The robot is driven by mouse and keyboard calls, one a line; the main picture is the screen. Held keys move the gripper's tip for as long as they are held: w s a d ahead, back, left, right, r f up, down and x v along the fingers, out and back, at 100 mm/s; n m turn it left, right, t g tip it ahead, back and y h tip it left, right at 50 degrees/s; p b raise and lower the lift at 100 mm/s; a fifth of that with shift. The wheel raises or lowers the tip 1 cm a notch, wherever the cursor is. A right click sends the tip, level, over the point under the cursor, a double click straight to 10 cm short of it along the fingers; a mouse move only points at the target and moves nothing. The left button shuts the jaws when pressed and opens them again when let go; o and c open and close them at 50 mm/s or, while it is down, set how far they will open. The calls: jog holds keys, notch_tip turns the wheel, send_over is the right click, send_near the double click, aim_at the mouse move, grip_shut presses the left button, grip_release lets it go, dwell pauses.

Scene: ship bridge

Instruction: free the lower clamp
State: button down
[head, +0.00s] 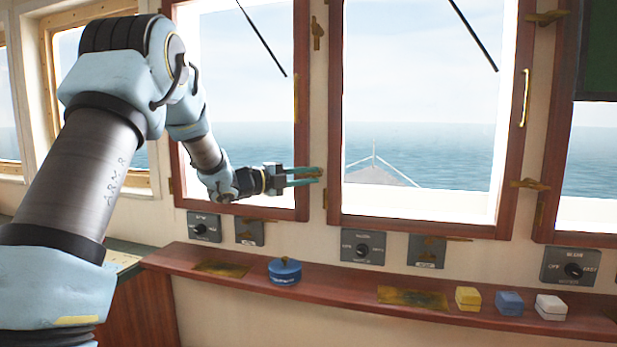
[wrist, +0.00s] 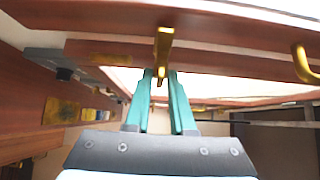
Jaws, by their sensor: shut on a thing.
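The lower clamp (head: 312,174) is a small brass latch on the post between the left window and the middle window. My gripper (head: 318,176) reaches it from the left and its teal fingers are shut on it, hiding part of it. In the head view the clamp appears to lie roughly level. In the wrist view the brass clamp (wrist: 163,45) rises from between the fingertips (wrist: 160,76). The upper clamp (head: 317,33) on the same post stands upright. The left window (head: 301,110) has a wooden frame and looks closed.
A wooden shelf (head: 340,290) runs below the windows, with a round blue container (head: 284,271), a yellow box (head: 468,298), a blue box (head: 509,303) and a white box (head: 551,307). Switch panels (head: 363,247) line the wall above it. Other brass clamps (head: 530,184) sit on the right post.

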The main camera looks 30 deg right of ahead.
jog(key=shift+f+b, duration=0.15)
jog(key=shift+b, duration=0.25)
jog(key=n+t+h+b, duration=0.1)
jog(key=n+t+b, duration=0.4)
jog(key=b, duration=0.5)
jog(key=f+n+t+h+b, duration=0.1)
jog(key=n+t+b, duration=0.4)
jog(key=n+b, duration=0.4)
jog(key=n+t+h+b, duration=0.1)
jog(key=n+t+b, duration=0.4)
jog(key=n+b, duration=0.3)
jog(key=shift+s+d+f+t+b, duration=0.3)
jog(key=shift+s+d+b, duration=0.1)
jog(key=shift+b, duration=1.75)
jog(key=n+t+y+b, duration=0.2)
jog(key=n+t, duration=0.1)
jog(key=n, duration=0.1)
jog(key=shift+r, duration=0.2)
jog(key=shift+r+n+t+y, duration=0.1)
jog(key=shift+n+t+y, duration=0.35)
jog(key=shift+n, duration=0.35)
jog(key=c, duration=0.8)
grip_release()
jog(key=shift+o, duration=0.2)
